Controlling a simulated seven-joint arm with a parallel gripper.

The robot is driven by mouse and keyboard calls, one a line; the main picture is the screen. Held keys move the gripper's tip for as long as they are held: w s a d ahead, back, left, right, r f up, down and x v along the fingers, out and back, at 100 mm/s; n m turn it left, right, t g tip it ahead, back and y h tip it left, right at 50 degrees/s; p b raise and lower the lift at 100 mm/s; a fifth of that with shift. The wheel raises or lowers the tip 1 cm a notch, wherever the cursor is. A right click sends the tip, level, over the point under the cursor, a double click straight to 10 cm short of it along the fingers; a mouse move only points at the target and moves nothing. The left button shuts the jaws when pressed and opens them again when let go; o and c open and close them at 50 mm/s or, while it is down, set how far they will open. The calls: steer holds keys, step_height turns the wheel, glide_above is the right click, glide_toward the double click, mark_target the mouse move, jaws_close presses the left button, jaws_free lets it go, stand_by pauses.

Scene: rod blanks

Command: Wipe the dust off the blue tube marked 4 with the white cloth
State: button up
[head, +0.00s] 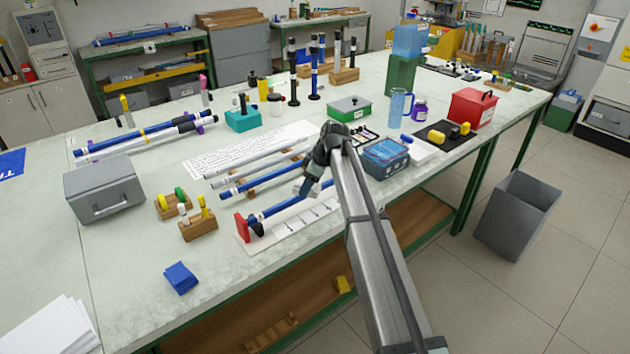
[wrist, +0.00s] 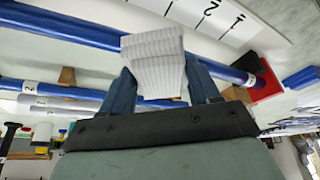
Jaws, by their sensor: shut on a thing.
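My gripper (head: 309,187) is shut on the white cloth (wrist: 153,65), a ribbed pad between the two blue fingers in the wrist view. In the head view it is over the white measuring board at the table's near side. A blue tube (head: 277,208) lies along that board, with one end by a red stop (head: 242,226). The same tube (wrist: 222,65) runs behind the cloth in the wrist view. I cannot tell whether the cloth touches it. I can read no 4 on it and see no clear dust.
A blue box (head: 386,158) is to the right.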

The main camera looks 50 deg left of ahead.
mark_target(288, 203)
steer(key=shift+s, duration=3.9)
step_height(288, 203, up, 8)
steer(key=shift+w, duration=0.1)
